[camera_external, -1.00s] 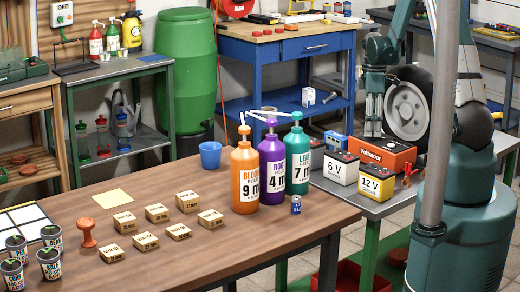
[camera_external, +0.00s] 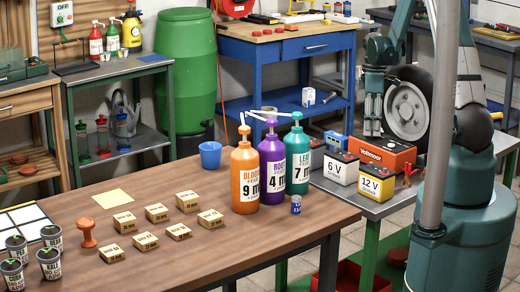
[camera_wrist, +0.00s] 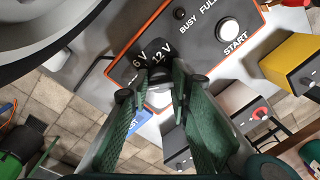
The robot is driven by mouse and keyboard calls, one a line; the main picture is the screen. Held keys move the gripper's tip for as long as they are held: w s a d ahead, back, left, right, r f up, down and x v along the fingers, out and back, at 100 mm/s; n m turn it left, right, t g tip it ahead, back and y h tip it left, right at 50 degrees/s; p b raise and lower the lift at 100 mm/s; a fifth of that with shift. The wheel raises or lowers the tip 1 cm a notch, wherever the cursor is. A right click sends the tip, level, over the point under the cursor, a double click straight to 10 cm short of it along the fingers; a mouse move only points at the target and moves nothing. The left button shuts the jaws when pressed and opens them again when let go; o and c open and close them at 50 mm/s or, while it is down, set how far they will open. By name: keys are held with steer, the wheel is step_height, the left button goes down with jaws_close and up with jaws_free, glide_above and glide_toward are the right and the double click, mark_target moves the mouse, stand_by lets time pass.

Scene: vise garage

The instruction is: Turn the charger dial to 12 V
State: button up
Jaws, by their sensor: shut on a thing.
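My gripper (camera_external: 372,137) reaches down to the left end of the charger. In the wrist view my gripper (camera_wrist: 164,80) is shut on the dark charger dial (camera_wrist: 160,74), just below the two voltage marks. The fingers hide most of the dial, and I cannot tell where it points.
A white 6 V battery (camera_external: 333,173) and a yellow 12 V battery (camera_external: 376,184) stand in front of the charger. A wheel (camera_external: 407,110) stands close behind my gripper. Three pump bottles (camera_external: 245,180) stand on the wooden table (camera_external: 180,263) to the left.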

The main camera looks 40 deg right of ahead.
steer(key=m+b, duration=0.2)
steer(key=m, duration=0.3)
steer(key=shift+m, duration=0.3)
steer(key=m+b, duration=0.1)
steer(key=m, duration=0.4)
steer(key=shift+s+t+b, duration=0.1)
steer(key=shift+t+b, duration=0.2)
steer(key=shift+b, duration=0.1)
steer(key=m+b, duration=0.1)
steer(key=m, duration=0.5)
steer(key=shift+a, duration=0.15)
steer(key=m, duration=0.5)
steer(key=shift+b, duration=0.4)
steer(key=o, duration=0.9)
steer(key=shift+r, duration=0.1)
